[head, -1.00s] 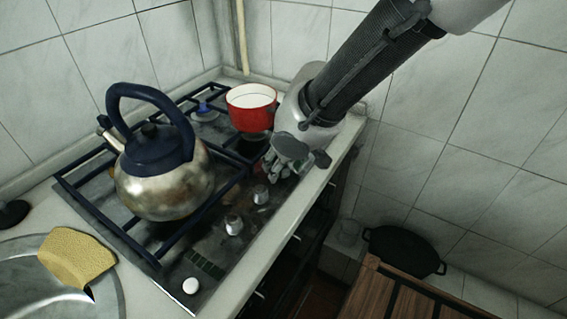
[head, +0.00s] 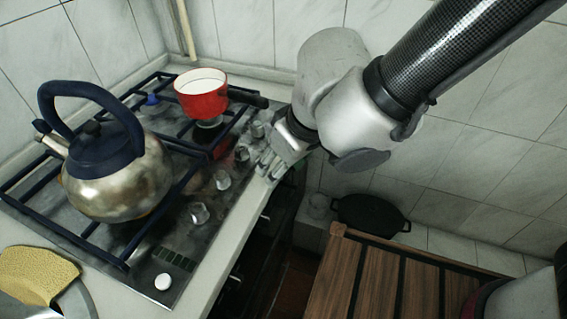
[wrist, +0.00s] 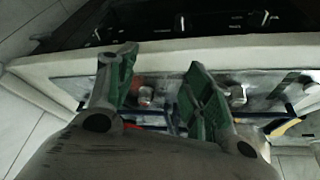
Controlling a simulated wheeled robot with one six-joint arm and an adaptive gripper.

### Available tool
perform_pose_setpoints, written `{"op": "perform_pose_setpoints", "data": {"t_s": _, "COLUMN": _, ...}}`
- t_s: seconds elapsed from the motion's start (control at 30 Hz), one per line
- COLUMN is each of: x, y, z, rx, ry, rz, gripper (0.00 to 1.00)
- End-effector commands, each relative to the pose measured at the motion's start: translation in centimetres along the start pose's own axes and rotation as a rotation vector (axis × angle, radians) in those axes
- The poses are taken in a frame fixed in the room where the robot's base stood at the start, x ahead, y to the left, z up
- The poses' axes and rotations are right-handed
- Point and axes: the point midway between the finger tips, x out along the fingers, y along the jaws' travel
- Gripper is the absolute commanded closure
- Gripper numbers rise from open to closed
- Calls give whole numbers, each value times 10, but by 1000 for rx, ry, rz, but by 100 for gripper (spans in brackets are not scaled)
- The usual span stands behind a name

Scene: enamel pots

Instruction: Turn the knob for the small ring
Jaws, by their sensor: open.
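The gas hob has a row of pale metal knobs along its front edge. In the head view these are the far knob (head: 258,129), a second knob (head: 242,154), a third knob (head: 222,180) and the near knob (head: 199,213). My gripper (head: 270,163) is at the front edge of the counter, beside the far knobs. In the wrist view my gripper (wrist: 160,62) is open, and one knob (wrist: 146,96) shows between its green-padded fingers, apparently untouched. Another knob (wrist: 238,94) shows right of the fingers. I cannot tell which knob serves the small ring.
A red pot (head: 201,98) sits on the far part of the hob, its dark handle pointing toward my wrist. A steel kettle (head: 115,175) stands on the near grate. A black pan (head: 370,214) and slatted wooden surface (head: 390,280) are right.

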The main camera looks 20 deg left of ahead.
Motion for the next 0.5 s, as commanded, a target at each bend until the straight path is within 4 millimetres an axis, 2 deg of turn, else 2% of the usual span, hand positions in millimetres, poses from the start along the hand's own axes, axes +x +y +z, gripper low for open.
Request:
{"op": "perform_pose_setpoints", "data": {"t_s": 0.37, "x": -2, "y": 0, "z": 5, "rx": 1, "ry": 0, "rz": -1, "gripper": 50}}
{"op": "perform_pose_setpoints", "data": {"t_s": 0.43, "x": -1, "y": 0, "z": 1, "rx": 18, "ry": -1, "rz": 7, "gripper": 50}}
{"op": "perform_pose_setpoints", "data": {"t_s": 0.5, "x": 2, "y": 1, "z": -13, "rx": 87, "ry": -4, "rz": 38, "gripper": 50}}
